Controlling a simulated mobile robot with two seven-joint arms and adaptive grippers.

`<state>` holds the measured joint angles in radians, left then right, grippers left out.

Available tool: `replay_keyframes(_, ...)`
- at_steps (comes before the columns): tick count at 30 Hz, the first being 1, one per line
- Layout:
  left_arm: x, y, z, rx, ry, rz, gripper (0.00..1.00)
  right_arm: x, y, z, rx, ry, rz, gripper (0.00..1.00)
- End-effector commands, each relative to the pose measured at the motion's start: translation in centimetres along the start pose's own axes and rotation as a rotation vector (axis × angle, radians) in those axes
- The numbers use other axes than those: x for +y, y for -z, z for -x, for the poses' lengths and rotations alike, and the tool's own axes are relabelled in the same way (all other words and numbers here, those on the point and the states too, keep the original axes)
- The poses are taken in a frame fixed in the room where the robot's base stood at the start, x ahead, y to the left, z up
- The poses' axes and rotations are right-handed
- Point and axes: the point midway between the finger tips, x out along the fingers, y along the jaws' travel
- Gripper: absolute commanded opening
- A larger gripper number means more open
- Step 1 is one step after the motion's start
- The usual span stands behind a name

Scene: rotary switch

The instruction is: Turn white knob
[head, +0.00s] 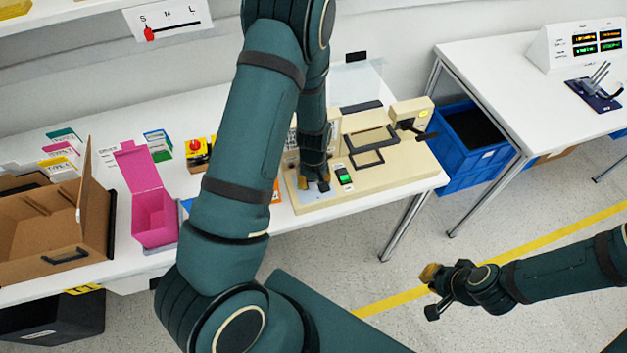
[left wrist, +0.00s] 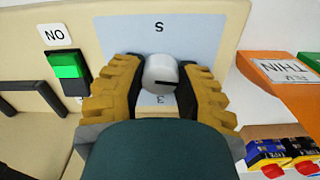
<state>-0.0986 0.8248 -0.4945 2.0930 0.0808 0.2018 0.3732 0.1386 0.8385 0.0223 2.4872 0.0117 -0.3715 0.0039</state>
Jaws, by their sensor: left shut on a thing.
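The white knob (left wrist: 160,72) sits on a light blue panel (left wrist: 205,33) in the left wrist view. A black line on its face runs from about its middle toward the right finger. My left gripper (left wrist: 158,85) is shut on the knob, one yellow ribbed finger on each side. In the head view, my left gripper (head: 316,186) points down at the front left of the beige machine (head: 400,170), and the knob is hidden there. My right gripper (head: 432,292) is apart from the table, over the floor, with its fingers spread and nothing visible between them.
A green-lit ON switch (left wrist: 68,72) lies left of the knob in the wrist view. Orange bins (left wrist: 290,85) lie to its right. A pink box (head: 155,215) and a cardboard box (head: 60,230) stand on the table's left. A blue crate (head: 470,150) is between the tables.

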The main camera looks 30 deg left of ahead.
Motion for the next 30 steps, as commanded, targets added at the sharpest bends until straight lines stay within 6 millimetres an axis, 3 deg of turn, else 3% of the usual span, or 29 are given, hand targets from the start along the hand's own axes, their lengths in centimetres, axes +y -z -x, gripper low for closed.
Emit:
replay_keyframes(8,0.0,0.0,-0.1,-0.001,0.0,-0.069,0.0,0.1,0.0,-0.2,0.0,0.0,0.0,0.0)
replay_keyframes(30,0.0,-0.1,-0.1,-0.002,0.0,-0.592,0.0,0.6,-0.2,-1.8,0.0,-0.004,0.0,0.0)
